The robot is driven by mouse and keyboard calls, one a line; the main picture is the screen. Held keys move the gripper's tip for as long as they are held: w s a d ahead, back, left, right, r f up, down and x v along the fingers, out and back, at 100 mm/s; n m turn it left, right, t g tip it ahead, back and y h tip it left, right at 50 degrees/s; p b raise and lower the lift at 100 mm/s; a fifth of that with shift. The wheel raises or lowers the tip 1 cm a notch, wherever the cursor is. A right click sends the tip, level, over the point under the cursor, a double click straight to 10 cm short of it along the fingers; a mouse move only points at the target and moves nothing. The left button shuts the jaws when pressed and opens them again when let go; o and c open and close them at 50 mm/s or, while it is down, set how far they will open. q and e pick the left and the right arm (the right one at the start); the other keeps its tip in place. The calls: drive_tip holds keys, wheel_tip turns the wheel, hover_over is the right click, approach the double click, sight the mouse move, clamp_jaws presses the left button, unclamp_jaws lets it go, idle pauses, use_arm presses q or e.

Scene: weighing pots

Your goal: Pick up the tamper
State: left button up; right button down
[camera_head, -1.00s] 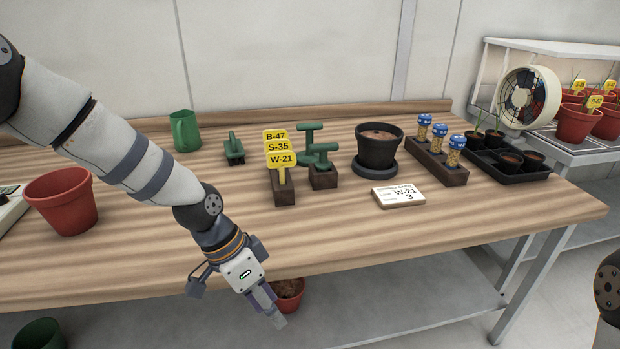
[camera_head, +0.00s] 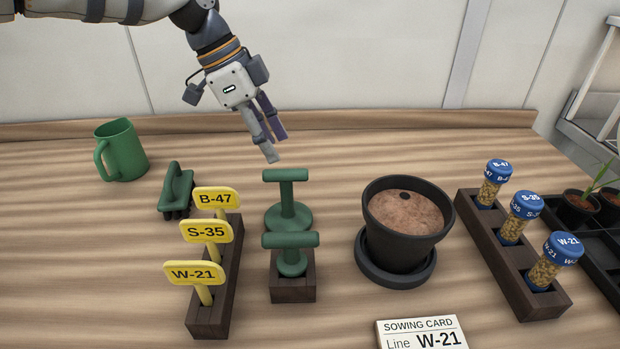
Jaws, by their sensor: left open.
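Two green T-handled tools stand near the middle of the table. The rear one, with a round disc foot like a tamper (camera_head: 287,214), stands upright behind a dark wooden block (camera_head: 293,289). The front T-handled tool (camera_head: 290,240) sits upright in that block and hides part of the tamper's foot. My left gripper (camera_head: 276,147) is open and empty. It appears above and behind the tamper's handle, pointing down and slightly right, apart from it. My right gripper is out of view.
Yellow labels (camera_head: 208,231) stand in a wooden holder (camera_head: 212,318) left of the tools. A green brush (camera_head: 177,187) and green mug (camera_head: 124,150) are farther left. A soil-filled black pot (camera_head: 401,240) and a seed-vial rack (camera_head: 500,263) stand right. A sowing card (camera_head: 420,333) lies in front.

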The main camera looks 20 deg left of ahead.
sight(279, 170)
use_arm(q)
drive_tip(key=f, duration=0.1)
drive_tip(key=d+f, duration=0.1)
drive_tip(key=f, duration=0.1)
drive_tip(key=d+f, duration=0.1)
drive_tip(key=f, duration=0.1)
drive_tip(key=shift+s+b, duration=0.3)
drive_tip(key=shift+b, duration=0.05)
drive_tip(key=x, duration=0.6)
drive_tip(key=shift+f, duration=0.2)
clamp_jaws()
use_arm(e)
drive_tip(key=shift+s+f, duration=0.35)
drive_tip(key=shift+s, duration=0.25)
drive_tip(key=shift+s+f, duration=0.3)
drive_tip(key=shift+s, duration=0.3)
